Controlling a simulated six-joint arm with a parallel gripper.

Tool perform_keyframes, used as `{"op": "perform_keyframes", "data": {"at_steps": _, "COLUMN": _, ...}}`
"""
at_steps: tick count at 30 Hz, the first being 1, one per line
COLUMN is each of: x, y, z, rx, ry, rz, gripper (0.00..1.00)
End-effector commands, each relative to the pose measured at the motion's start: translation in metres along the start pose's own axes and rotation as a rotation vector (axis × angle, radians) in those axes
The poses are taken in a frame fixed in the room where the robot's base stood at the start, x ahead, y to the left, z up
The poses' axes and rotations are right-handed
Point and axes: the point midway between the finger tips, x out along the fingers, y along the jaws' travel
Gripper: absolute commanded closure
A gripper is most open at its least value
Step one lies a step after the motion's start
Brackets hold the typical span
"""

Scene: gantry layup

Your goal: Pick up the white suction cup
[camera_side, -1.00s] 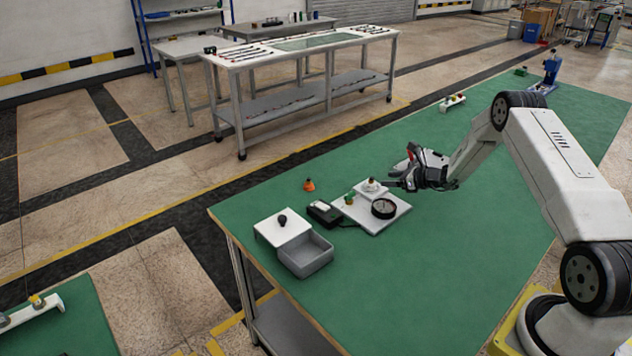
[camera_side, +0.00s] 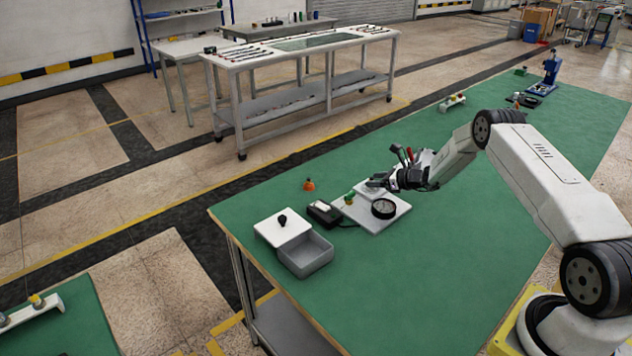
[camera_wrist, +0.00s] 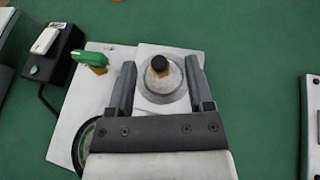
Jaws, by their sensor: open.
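The white suction cup (camera_wrist: 150,90) shows in the wrist view as a round pale cup with a brass fitting and black knob on top. It stands upright on a pale square plate at the top of the work board (camera_wrist: 72,110). My gripper (camera_wrist: 160,65) is open, with one finger on each side of the cup. I cannot tell whether either finger touches it. In the side view my gripper (camera_side: 380,184) is low over the far end of the board and largely hides the cup.
A black round dial (camera_side: 383,208) and a green-handled brass fitting (camera_side: 349,198) are on the board close by. A black switch box (camera_side: 322,213), grey open bin (camera_side: 306,258), white lid (camera_side: 271,233) and orange cone (camera_side: 309,185) lie left. The green bench is clear in front.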

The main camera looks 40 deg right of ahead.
Motion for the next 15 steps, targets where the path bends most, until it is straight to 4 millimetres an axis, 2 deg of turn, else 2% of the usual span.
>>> {"op": "perform_keyframes", "data": {"at_steps": 6, "x": 0.017, "y": 0.0, "z": 0.0, "rx": -0.001, "ry": 0.001, "rz": 0.0, "gripper": 0.33}}
{"op": "perform_keyframes", "data": {"at_steps": 15, "x": 0.02, "y": 0.0, "z": 0.0, "rx": -0.001, "ry": 0.001, "rz": 0.0, "gripper": 0.33}}
